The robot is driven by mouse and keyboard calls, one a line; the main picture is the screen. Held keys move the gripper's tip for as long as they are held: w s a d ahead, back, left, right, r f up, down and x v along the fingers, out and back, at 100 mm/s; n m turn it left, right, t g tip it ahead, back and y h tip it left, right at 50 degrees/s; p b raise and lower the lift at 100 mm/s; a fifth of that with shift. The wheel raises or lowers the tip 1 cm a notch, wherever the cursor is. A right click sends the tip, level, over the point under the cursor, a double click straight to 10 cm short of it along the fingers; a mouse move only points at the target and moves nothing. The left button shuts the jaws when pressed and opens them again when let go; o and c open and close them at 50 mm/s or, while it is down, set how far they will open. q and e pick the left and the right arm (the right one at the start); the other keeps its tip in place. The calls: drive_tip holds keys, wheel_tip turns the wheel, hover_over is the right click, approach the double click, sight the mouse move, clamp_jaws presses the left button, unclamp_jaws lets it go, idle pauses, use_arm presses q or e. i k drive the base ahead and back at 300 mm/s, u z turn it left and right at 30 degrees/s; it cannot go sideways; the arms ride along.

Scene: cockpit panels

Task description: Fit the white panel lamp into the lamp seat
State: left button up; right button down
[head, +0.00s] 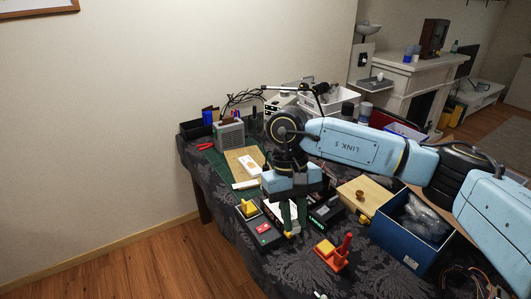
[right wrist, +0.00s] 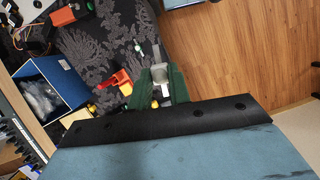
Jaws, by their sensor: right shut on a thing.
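My right gripper (head: 291,229) points down over the front panels on the table. In the right wrist view its green fingers (right wrist: 159,88) are shut on a small pale piece, the white panel lamp (right wrist: 160,74). In the head view the fingers largely hide the lamp. Below and beside the gripper are a black panel (head: 249,232) with a yellow switch and a red block, and a white-topped panel partly behind the fingers. I cannot tell which part is the lamp seat. My left gripper is not in view.
A red lever on a yellow-and-red base (head: 332,256) stands right of the gripper. A blue box (head: 405,247) with plastic wrap is further right. A black box with a green label (head: 325,212) and a wooden box (head: 364,196) stand behind.

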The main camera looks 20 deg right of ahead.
sight(250, 165)
drive_tip(key=z, duration=0.3)
drive_tip(key=i, duration=2)
drive_tip(key=u, duration=0.45)
